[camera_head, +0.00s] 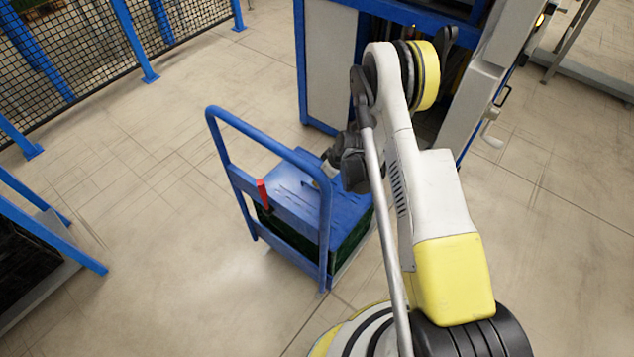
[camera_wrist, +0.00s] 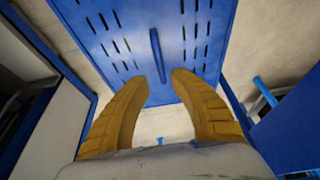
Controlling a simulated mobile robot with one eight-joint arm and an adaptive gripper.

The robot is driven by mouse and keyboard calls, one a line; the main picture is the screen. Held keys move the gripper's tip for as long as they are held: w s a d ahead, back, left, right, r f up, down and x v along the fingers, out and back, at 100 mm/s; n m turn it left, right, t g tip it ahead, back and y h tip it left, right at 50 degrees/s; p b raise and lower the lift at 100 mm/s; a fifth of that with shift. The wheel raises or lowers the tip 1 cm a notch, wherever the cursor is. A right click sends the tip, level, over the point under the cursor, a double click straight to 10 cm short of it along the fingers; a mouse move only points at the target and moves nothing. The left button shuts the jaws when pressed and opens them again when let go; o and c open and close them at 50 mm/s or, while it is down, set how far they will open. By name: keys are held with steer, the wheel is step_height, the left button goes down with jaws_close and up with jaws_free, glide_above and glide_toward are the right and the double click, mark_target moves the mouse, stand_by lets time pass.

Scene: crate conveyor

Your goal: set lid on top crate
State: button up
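The blue lid (camera_head: 308,198) lies flat over a dark green crate (camera_head: 348,246) on a blue cart; whether it is fully seated I cannot tell. In the wrist view the slotted lid (camera_wrist: 112,38) fills the upper middle, with a raised bar handle (camera_wrist: 157,54) at its centre. My gripper (camera_wrist: 162,77) has its two yellow fingers spread, with a gap between the tips. The bar lies ahead of this gap and the fingers do not close on it. In the head view my gripper (camera_head: 328,168) is at the lid's far right side. The crate is mostly hidden by the lid and cart.
The cart's blue push handle (camera_head: 268,138) rises at the near side of the lid, with a red piece (camera_head: 262,193) on it. A blue-framed machine (camera_head: 330,65) stands behind. A mesh fence (camera_head: 85,48) is at upper left.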

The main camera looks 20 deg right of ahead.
steer(key=s+r+m+t+h, duration=0.1)
steer(key=s+r+m, duration=0.15)
steer(key=r, duration=1.25)
steer(key=s+r+m, duration=0.1)
steer(key=s+r, duration=0.2)
steer(key=r, duration=1.3)
steer(key=s+a+r+m+t, duration=0.1)
steer(key=s+r+m, duration=0.1)
steer(key=s+r, duration=0.4)
steer(key=s+a+r+m+t+h, duration=0.1)
steer(key=s+r, duration=0.4)
steer(key=s, duration=1)
steer(key=shift+s+r+m+t+h+p, duration=0.25)
steer(key=shift+r+m+t+h+p, duration=0.05)
steer(key=shift+r+m+p, duration=0.1)
